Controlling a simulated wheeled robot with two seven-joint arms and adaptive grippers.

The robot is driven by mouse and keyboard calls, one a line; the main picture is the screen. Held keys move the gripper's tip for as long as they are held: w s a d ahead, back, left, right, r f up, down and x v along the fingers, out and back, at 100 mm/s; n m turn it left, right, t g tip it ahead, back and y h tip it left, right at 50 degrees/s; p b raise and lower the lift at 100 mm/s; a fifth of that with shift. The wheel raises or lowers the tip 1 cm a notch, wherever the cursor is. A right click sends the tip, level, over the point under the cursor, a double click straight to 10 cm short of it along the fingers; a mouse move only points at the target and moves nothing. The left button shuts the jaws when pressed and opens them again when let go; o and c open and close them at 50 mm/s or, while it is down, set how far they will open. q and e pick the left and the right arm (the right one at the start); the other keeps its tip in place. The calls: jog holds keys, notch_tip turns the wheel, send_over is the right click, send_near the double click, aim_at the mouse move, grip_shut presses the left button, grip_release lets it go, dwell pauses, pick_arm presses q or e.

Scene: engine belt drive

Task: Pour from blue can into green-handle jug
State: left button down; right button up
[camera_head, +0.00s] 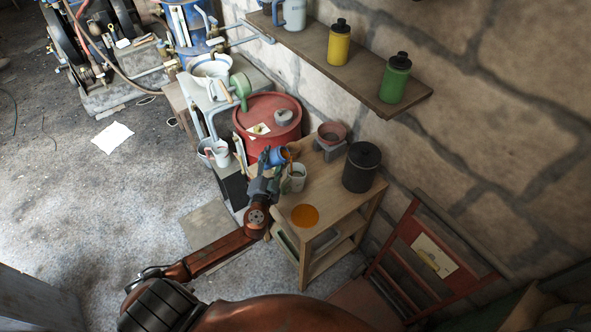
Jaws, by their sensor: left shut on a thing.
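My left gripper (264,182) is shut on the blue can (275,157) above the left edge of the small wooden table. The can is tilted, with its orange-looking mouth toward the right. A pale jug (297,177) stands upright on the table, just right of my gripper and below the can's mouth. No stream between can and jug can be made out. My right gripper is not in view.
The wooden table (335,197) also bears an orange disc (305,215), a black lidded canister (361,167) and a reddish pot (331,134). A red drum (268,118) stands behind. A wall shelf (375,97) holds yellow and green bottles. A red chair (420,255) is at right.

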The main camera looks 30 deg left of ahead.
pick_arm(q)
jog(key=shift+m+p, duration=0.35)
jog(key=shift+m, duration=0.15)
jog(key=shift+a+f+m, duration=0.1)
jog(key=shift+f+m, duration=0.7)
jog(key=shift+f, duration=0.3)
dwell(0.7)
jog(key=shift+r+m+p, duration=0.45)
jog(key=shift+m+p, duration=0.4)
jog(key=shift+m, duration=0.05)
dwell(0.9)
jog(key=shift+w+d+r+m+p, duration=0.25)
jog(key=shift+d+r+m+p, duration=0.15)
jog(key=shift+d+m+p, duration=0.35)
dwell(1.5)
jog(key=shift+a, duration=0.15)
